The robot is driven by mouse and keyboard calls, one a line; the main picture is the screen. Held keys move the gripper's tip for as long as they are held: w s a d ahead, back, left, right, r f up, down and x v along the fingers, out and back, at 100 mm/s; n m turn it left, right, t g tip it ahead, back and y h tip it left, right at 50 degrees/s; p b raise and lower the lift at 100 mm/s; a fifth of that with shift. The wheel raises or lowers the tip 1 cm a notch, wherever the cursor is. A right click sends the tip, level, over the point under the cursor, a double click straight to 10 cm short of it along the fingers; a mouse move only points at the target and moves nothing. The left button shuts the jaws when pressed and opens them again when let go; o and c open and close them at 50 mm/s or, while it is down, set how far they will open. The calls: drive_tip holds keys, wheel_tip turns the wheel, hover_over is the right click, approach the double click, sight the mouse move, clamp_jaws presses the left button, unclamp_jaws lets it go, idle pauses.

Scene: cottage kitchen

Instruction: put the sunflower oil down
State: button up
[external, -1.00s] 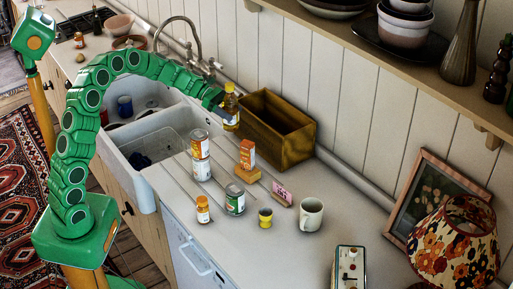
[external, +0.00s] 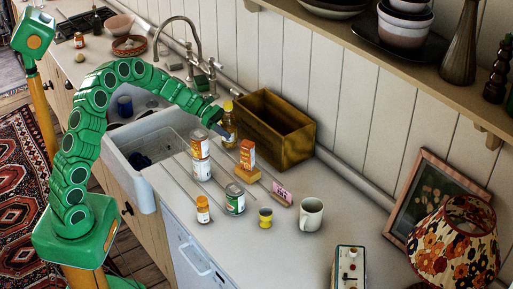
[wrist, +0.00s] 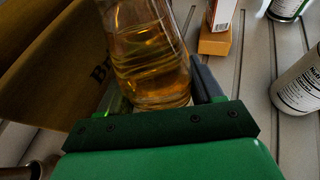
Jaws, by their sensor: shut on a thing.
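The sunflower oil is a clear bottle of golden oil with a yellow cap (external: 228,107). It stands upright just left of the wooden box, low at the counter; whether its base touches the counter is hard to tell. My gripper (external: 224,133) is shut on the bottle from the left. In the wrist view the oil bottle (wrist: 147,50) fills the space between the two fingers of my gripper (wrist: 160,88), and its base is partly hidden by the gripper body.
A wooden box (external: 296,143) stands right behind the bottle. Stacked cans (external: 200,158), an orange-white carton (external: 247,153), a pink packet (external: 282,192), a green can (external: 235,198) and a mug (external: 311,214) stand nearby. The sink (external: 150,135) is to the left.

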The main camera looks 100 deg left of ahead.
drive_tip(key=shift+f, duration=0.8)
drive_tip(key=o, duration=1.4)
drive_tip(key=shift+c, duration=0.2)
drive_tip(key=v, duration=1.2)
